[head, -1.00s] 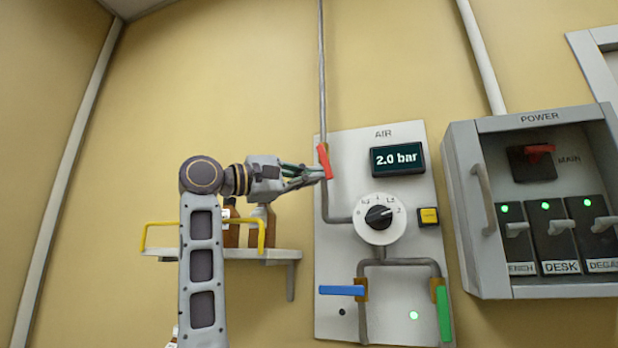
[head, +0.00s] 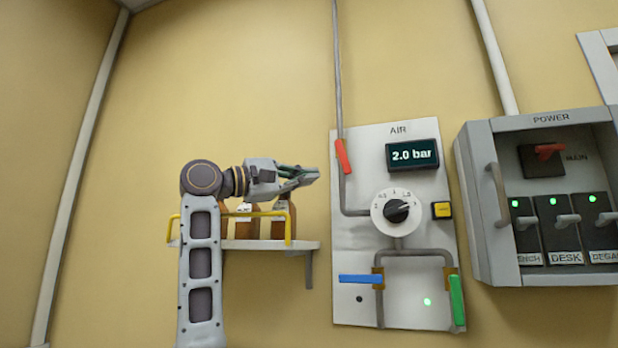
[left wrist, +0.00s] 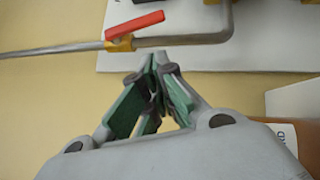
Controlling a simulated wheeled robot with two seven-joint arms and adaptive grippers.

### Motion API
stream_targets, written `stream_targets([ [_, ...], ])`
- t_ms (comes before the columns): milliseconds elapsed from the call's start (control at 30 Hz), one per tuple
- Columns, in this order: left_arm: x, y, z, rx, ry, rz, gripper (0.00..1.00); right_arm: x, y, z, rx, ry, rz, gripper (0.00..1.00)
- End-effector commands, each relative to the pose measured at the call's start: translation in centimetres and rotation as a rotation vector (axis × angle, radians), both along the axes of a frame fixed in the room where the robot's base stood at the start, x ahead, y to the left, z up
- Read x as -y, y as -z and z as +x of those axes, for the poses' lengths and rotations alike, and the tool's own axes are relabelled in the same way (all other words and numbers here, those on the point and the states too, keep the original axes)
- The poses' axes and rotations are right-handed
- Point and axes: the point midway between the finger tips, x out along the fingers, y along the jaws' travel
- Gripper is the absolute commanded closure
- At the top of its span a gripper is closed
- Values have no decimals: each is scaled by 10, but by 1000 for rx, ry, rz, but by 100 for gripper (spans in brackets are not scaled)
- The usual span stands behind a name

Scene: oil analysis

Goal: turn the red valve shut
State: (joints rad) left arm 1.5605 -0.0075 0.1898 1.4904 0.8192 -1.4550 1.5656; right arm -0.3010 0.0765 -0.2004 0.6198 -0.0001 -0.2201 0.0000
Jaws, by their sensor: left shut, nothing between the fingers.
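The red valve (head: 343,156) is a red lever on the grey pipe at the upper left of the AIR panel (head: 350,240). Its handle is slightly tilted from vertical, nearly along the pipe. In the left wrist view the red handle (left wrist: 135,25) sits on a yellow body, at a slant to the pipe. My left gripper (head: 314,174) is shut and empty, to the left of the valve and a little lower, with a gap between them. Its closed fingertips (left wrist: 155,60) also show in the left wrist view, apart from the handle. My right gripper is not in view.
The panel also carries a 2.0 bar display (head: 412,156), a dial (head: 397,210), a blue lever (head: 360,279) and a green lever (head: 457,299). A shelf (head: 300,245) with brown bottles and a yellow rail is behind my left arm. A power cabinet (head: 484,200) stands right.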

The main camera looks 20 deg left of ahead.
Motion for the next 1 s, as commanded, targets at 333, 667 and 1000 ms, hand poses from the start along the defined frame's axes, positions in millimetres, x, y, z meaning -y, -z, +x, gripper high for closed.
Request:
stream_targets([
  [333,-22,7,-22,1,0,0,100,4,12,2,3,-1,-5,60],
  [667,-52,15,-50,0,-1,1,100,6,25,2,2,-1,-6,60],
  [1000,-61,17,-60,0,1,1,100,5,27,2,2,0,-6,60],
])
